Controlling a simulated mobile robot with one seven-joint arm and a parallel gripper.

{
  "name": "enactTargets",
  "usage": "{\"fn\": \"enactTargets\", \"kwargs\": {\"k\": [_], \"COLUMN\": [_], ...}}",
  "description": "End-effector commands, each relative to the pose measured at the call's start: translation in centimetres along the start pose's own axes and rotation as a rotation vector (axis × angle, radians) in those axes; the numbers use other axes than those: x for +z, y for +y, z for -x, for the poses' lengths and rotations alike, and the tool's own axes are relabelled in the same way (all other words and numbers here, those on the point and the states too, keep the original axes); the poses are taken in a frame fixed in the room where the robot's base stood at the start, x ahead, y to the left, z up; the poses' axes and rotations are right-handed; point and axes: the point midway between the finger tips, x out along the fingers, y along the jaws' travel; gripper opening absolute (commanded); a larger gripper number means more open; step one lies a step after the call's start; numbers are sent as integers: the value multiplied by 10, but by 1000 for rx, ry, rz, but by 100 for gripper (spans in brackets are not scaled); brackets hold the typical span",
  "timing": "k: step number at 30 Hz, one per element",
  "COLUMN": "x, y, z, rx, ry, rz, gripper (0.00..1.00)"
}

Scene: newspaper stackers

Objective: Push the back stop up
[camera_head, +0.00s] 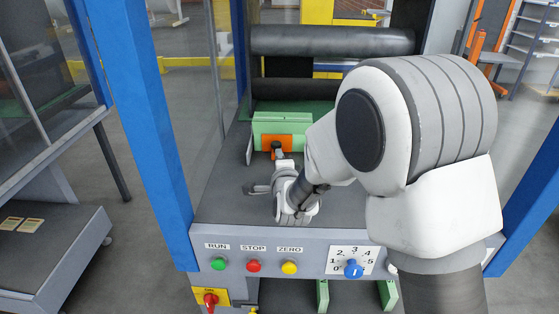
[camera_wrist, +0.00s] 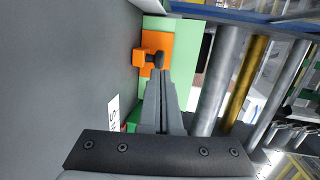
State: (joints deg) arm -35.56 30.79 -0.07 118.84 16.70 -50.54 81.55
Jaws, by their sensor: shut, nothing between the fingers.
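The back stop seems to be the green plate (camera_head: 284,121) with an orange block (camera_head: 268,139) at its front, on the grey machine bed. In the wrist view the green plate (camera_wrist: 195,45) stands behind the orange block (camera_wrist: 140,58). A dark knob (camera_wrist: 155,60) sticks out from the block. My gripper (camera_wrist: 160,74) is shut and empty, with its fingertips right by the knob. I cannot tell whether they touch it. In the head view my gripper (camera_head: 281,160) is low over the bed in front of the block, and my arm hides the bed's right side.
Grey rollers (camera_head: 330,41) lie behind the plate. Blue posts (camera_head: 150,130) flank the machine. The front panel has a green button (camera_head: 218,264), a red button (camera_head: 253,266), a yellow button (camera_head: 289,267) and a blue dial (camera_head: 353,269).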

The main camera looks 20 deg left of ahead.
Motion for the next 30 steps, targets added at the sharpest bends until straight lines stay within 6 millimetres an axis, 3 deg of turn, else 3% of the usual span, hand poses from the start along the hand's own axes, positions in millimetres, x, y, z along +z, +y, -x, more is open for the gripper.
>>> {"fn": "enactTargets", "kwargs": {"k": [12, 20, 26, 30], "x": [0, -1, -25, -57], "y": [-2, -2, -18, -34], "z": [77, 99, 108, 129], "rx": [1, 3, 75, 184], "ry": [0, 1, 4, -8], "rz": [1, 6, 123, 299], "gripper": [0, 0, 0, 0]}}
